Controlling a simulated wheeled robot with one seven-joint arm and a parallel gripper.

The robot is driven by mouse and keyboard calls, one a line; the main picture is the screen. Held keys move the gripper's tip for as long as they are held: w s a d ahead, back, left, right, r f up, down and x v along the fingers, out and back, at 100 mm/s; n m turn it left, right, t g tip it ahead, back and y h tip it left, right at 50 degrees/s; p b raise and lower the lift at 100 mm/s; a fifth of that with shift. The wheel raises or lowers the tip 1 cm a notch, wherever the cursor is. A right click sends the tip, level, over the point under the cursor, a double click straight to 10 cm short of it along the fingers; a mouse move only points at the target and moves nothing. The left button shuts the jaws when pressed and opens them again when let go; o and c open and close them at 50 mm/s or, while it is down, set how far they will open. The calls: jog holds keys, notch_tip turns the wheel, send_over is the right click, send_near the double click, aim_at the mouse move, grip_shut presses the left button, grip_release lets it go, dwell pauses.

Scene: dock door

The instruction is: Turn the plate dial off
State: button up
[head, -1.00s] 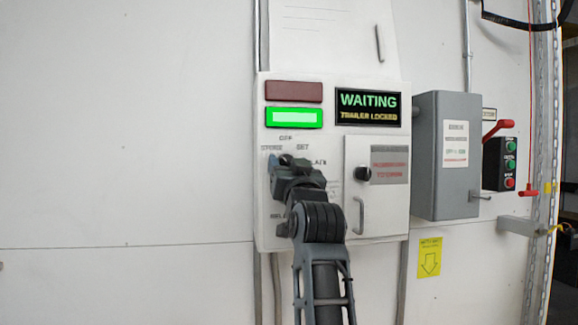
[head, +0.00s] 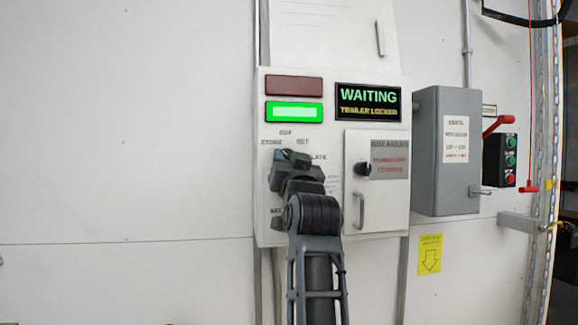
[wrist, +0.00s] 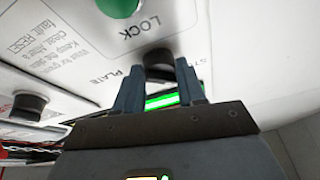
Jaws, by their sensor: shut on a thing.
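The white control box (head: 330,225) is on the wall in the middle of the head view. My gripper (head: 284,160) is at its left half, just below the green lamp, and covers the plate dial there. Printed labels around the dial show above and beside the gripper. In the wrist view the dark plate dial (wrist: 159,64) sits between the two fingers of my gripper (wrist: 160,80), close to the word PLATE. The fingers are shut on it. The dial's pointer is hidden, so its setting cannot be read.
A green button (wrist: 118,5) marked LOCK is near the dial. A small door (head: 393,205) with a black knob (head: 362,169) and a handle is right of my gripper. A grey box (head: 447,150) with a red lever (head: 498,125) stands further right. The wall at left is bare.

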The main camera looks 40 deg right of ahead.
jog(key=shift+w+a+m+g+h+b, duration=0.1)
jog(key=shift+m+g+h+b, duration=0.65)
jog(key=shift+m+b, duration=1.1)
jog(key=shift+a+m+g+h+b, duration=0.1)
jog(key=shift+m+g+h+b, duration=0.35)
jog(key=shift+m+g+b, duration=1.3)
jog(key=shift+w+m+g+h+b, duration=0.1)
jog(key=shift+m+h+b, duration=0.8)
jog(key=shift+m, duration=1.7)
jog(key=shift+y, duration=0.3)
jog(key=o, duration=1)
jog(key=shift+o, duration=0.2)
jog(key=shift+r, duration=0.1)
jog(key=b+v, duration=0.2)
jog(key=v, duration=0.6)
